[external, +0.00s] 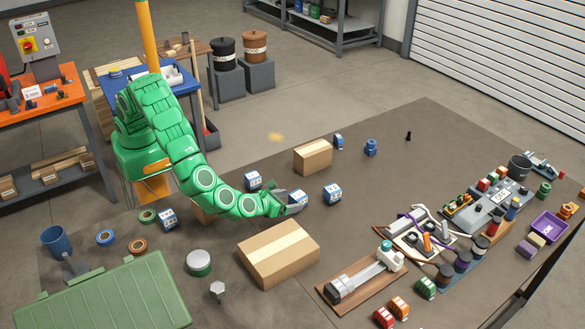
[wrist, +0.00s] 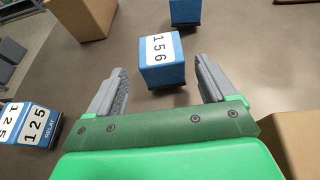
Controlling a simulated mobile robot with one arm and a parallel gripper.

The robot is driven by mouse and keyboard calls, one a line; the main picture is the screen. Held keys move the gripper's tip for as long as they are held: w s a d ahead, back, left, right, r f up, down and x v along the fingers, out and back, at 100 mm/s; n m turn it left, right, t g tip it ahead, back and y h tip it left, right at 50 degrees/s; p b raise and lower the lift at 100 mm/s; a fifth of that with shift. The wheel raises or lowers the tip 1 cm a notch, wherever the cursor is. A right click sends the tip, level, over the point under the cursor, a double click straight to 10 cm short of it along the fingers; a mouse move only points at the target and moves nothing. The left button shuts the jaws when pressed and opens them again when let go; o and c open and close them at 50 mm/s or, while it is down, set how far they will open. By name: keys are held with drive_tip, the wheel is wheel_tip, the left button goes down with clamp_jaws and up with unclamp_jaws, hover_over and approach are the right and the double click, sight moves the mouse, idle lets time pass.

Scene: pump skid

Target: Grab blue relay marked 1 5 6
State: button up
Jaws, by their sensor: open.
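The blue relay with a white label reading 1 5 6 (wrist: 163,74) stands on the table, straight ahead in the wrist view. My gripper (wrist: 160,66) is open, with one finger to each side of it. A gap shows between the relay and each finger, and I cannot tell how far its near part lies between the fingertips. In the external view this relay (external: 298,197) is at the end of my green arm, partly hidden by my gripper (external: 287,204).
A blue relay marked 1 2 5 (wrist: 38,124) stands at left, close to my gripper. Another blue relay (wrist: 186,10) is farther ahead. Cardboard boxes stand on the left (wrist: 84,16) and right (wrist: 297,140). Wiring and panel parts (external: 425,235) occupy the table's right.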

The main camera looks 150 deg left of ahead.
sight(292, 203)
drive_tip(key=a+f, duration=0.1)
drive_tip(key=a, duration=0.1)
drive_tip(key=a+f, duration=0.1)
drive_tip(key=shift+a+f, duration=0.45)
drive_tip(key=shift+a, duration=0.2)
drive_tip(key=shift+c, duration=0.5)
drive_tip(key=c, duration=1)
drive_tip(key=shift+c, duration=0.2)
